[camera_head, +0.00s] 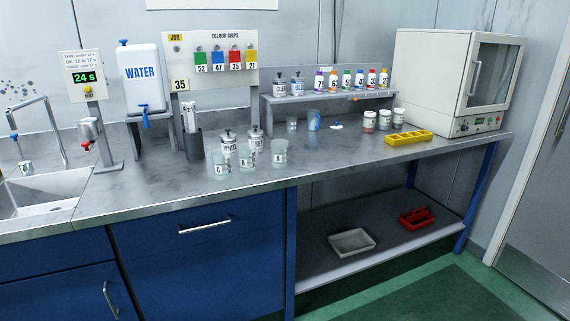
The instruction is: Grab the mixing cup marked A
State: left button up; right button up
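Three clear mixing cups stand in a row near the front edge of the steel counter (330,166). The right cup (279,152) has a small label that seems to read A. The middle cup (246,160) seems to be marked B, and the left cup (221,164) seems to be marked C. The letters are small and hard to read. All three cups stand upright and apart from any gripper. Neither of my grippers shows in this view.
Bottles with dark tops (229,142) stand close behind the cups. A dark holder (194,145) is to their left. A yellow tray (408,138) and white cabinet (450,85) are at the right. The sink (40,207) is far left. Counter right of the cups is clear.

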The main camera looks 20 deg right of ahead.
aim_at(279, 147)
jog(key=u, duration=0.65)
jog(key=i, duration=0.85)
jog(key=z, duration=0.65)
